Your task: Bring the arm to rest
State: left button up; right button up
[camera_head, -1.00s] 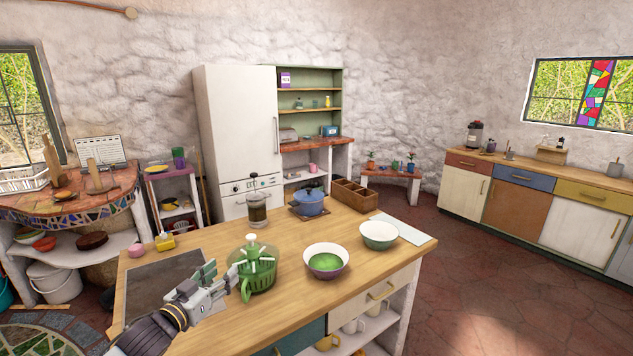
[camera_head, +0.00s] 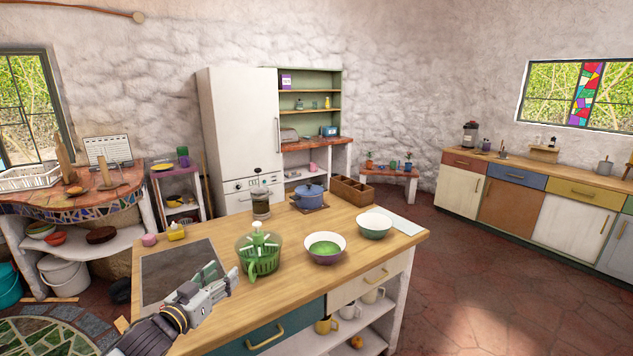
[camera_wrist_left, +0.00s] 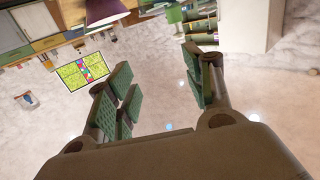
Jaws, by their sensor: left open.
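My left gripper (camera_head: 222,278) comes in from the lower left, above the front-left part of the wooden island counter (camera_head: 300,260). It is open and empty, in front of and to the left of the green salad spinner (camera_head: 260,257), and looks apart from it. In the left wrist view, the open gripper (camera_wrist_left: 160,92) has its green-padded fingers spread wide with nothing between them. That view looks upside down toward the room. My right gripper is not in view.
The front counter edge is clear.

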pick_arm(q)
jog(key=s+d+f+n+g+y, duration=0.2)
jog(key=s+f+g+y, duration=0.35)
jog(key=s+f, duration=0.85)
jog(key=s+f+g, duration=0.4)
jog(key=s, duration=0.4)
jog(key=s+f+g, duration=0.4)
jog(key=s, duration=0.4)
notch_tip(320, 180, down, 33)
jog(key=s, duration=0.2)
jog(key=s+a+f+g, duration=0.1)
jog(key=s+a+f, duration=0.1)
jog(key=s+f, duration=0.8)
jog(key=s+a+f, duration=0.2)
jog(key=s+f, duration=0.8)
jog(key=s, duration=0.2)
jog(key=shift+m+g, duration=0.3)
jog(key=shift+g, duration=0.05)
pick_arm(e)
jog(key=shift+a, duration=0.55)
